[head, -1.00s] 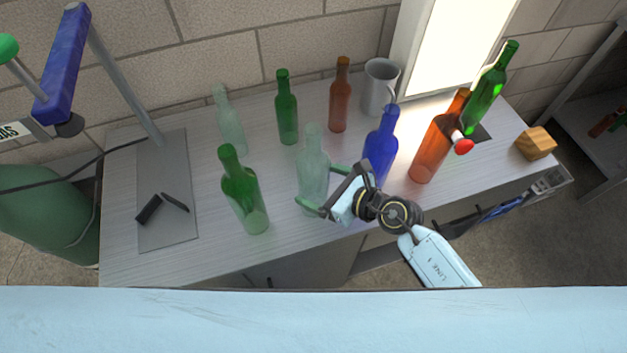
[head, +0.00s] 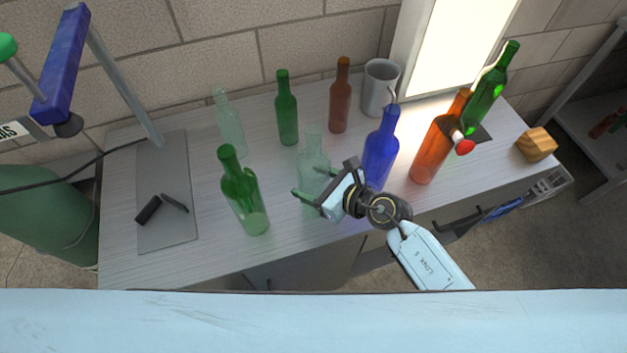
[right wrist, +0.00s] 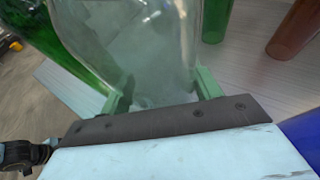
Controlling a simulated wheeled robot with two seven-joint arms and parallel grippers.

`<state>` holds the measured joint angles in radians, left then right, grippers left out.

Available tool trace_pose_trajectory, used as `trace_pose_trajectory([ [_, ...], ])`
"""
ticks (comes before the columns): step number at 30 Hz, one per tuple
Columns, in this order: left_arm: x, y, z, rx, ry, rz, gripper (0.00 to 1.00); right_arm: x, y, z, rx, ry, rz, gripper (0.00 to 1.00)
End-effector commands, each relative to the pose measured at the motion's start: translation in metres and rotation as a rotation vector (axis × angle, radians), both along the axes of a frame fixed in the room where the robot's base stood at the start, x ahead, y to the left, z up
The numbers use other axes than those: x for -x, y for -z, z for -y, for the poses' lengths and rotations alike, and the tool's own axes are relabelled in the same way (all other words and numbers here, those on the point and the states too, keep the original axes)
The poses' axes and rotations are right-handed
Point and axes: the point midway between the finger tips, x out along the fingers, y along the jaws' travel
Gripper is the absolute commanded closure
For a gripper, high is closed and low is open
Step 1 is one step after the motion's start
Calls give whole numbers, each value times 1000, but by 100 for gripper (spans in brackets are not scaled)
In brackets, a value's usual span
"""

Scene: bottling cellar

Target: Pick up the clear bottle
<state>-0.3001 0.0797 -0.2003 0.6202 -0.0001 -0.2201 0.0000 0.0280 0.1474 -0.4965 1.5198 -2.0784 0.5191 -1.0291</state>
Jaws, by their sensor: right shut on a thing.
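A clear bottle (head: 314,155) stands upright near the front middle of the bench. My right gripper (head: 322,184) has its fingers on either side of the bottle's body and is shut on it. In the right wrist view the clear bottle (right wrist: 140,45) fills the space between the green fingers of the gripper (right wrist: 160,90). Whether its base touches the bench is hidden. A second clear bottle (head: 230,128) stands farther back on the left. My left gripper is not in view.
A green bottle (head: 243,195) stands left of the held bottle and a blue bottle (head: 380,150) close on its right. Behind are another green bottle (head: 286,110), a brown bottle (head: 340,100) and a grey mug (head: 379,88). An orange-brown bottle (head: 432,150) is farther right.

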Motion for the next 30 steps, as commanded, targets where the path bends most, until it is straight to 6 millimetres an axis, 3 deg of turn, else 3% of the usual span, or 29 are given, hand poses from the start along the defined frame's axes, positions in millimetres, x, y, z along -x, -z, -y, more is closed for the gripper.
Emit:
trace_pose_trajectory([
  [8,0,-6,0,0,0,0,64,-1,-12,0,-3,0,5,74],
  [21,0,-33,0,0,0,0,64,-1,-91,0,-3,0,5,74],
  [30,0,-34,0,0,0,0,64,0,-102,0,-2,1,2,74],
])
